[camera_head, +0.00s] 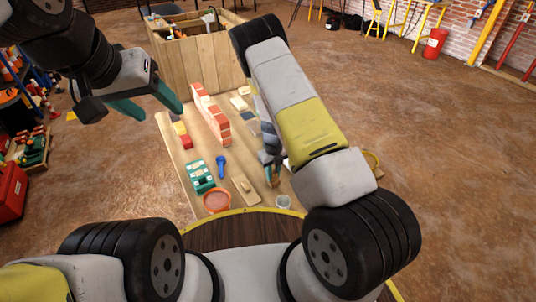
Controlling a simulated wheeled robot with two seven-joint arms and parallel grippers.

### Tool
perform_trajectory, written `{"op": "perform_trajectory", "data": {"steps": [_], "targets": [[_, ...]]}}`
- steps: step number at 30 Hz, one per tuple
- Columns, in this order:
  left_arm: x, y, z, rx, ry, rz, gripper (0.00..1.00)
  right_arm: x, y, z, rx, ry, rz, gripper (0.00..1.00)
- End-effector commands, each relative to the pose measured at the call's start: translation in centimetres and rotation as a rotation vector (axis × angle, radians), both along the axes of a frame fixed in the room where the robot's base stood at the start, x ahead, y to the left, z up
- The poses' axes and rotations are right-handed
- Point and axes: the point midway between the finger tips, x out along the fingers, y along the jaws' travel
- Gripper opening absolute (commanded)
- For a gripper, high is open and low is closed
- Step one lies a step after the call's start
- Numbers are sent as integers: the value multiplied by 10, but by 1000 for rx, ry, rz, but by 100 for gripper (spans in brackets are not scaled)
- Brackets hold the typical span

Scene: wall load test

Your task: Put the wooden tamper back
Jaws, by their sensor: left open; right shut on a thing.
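My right gripper (270,160) is over the right side of the wooden worktable, its fingers pointing down. It is shut on a small brown wooden piece (273,177), which looks like the wooden tamper; the gripper and forearm hide most of it. I cannot tell whether it touches the tabletop. My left gripper (150,103) is open and empty, its teal fingers spread, to the left of the table's far end.
The table (178,150) holds a red brick wall (211,115), a green-and-white object (200,177), a blue tool (221,167), a flat wooden piece (246,188), an orange bowl (216,201) and a small cup (283,202). A wooden crate (190,68) stands beyond.

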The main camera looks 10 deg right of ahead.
Motion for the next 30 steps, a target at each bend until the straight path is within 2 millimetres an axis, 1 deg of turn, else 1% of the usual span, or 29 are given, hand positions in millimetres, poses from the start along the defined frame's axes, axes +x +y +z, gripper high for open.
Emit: {"op": "perform_trajectory", "data": {"steps": [1, 3, 9, 13, 14, 16, 17, 26, 29, 30], "targets": [[0, 0, 0, 0, 0, 0, 59, 0, -1, -7, 0, 0, -1, 0], [0, 0, 0, 0, 0, 0, 59, 1, -1, -10, 0, -2, -1, 0], [0, 0, 0, 0, 0, 0, 59, 1, 0, -10, 0, -3, -1, 0], [0, 0, 0, 0, 0, 0, 59, 1, 0, -13, 0, -2, 0, 0], [0, 0, 0, 0, 0, 0, 59, 1, 0, -12, 0, -3, 0, 31], [0, 0, 0, 0, 0, 0, 59, 1, 0, -12, 0, -3, 0, 45], [0, 0, 0, 0, 0, 0, 59, 1, 0, -12, 0, -3, 0, 47], [0, 0, 0, 0, 0, 0, 59, 1, 0, -11, 0, -3, 0, 47], [0, 0, 0, 0, 0, 0, 59, 1, 0, -5, 0, -4, 0, 47], [0, 0, 0, 0, 0, 0, 59, 1, 1, 0, 0, -4, 1, 47]]}}
